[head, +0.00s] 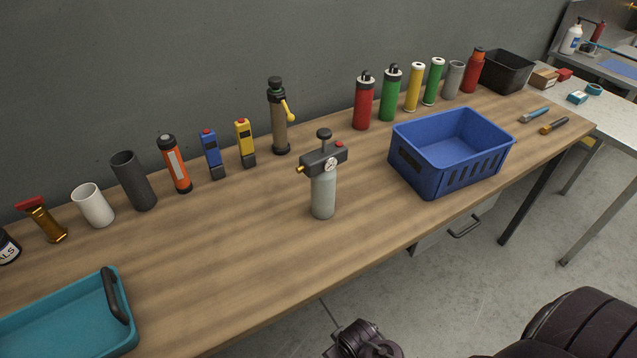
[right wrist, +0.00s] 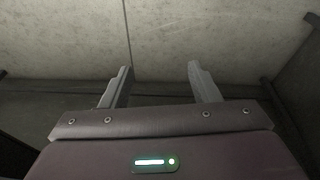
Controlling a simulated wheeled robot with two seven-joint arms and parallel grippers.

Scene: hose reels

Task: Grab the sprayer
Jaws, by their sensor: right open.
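A grey bottle with a dark pump head, a round gauge and a brass nozzle (head: 323,190) stands upright near the middle of the workbench, apart from the other items. A taller brown cylinder with a black cap and a yellow side lever (head: 280,122) stands behind it by the wall. I cannot tell from looks alone which of the two is the sprayer. My right gripper (right wrist: 160,88) is open and empty in the right wrist view, with only bare floor and dark edges beyond its fingers. My left gripper is not in view.
A blue basket (head: 408,172) stands right of the grey bottle. A teal tray (head: 122,335) lies at the front left. Several cylinders, including a red one (head: 362,108), line the wall. The wooden workbench (head: 230,240) is clear left of and before the bottle.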

